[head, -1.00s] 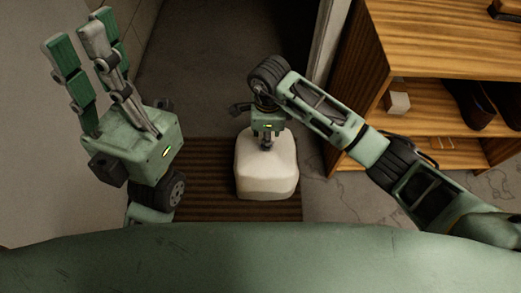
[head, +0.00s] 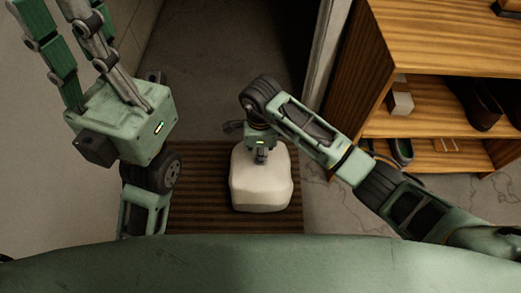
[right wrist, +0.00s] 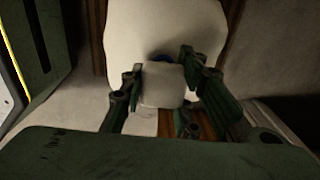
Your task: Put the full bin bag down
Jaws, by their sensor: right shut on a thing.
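The full bin bag (head: 261,182) is a plump white bag, upright over a brown striped mat in the head view. My right gripper (head: 259,160) points down and is shut on the top of the bag. In the right wrist view my right gripper (right wrist: 160,90) has its fingers on either side of the bag's bunched top, with the bag's body (right wrist: 165,30) behind. I cannot tell whether the bag's underside touches the mat. My left gripper (head: 65,20) points up at the left, fingers apart and empty, its tips cut off by the frame.
The striped mat (head: 195,200) lies in front of a dark doorway (head: 225,60). A wooden shelf unit (head: 440,50) with dark shoes (head: 480,105) and a small pale box (head: 400,102) stands on the right. A pale wall is on the left. Mat shows bare around the bag.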

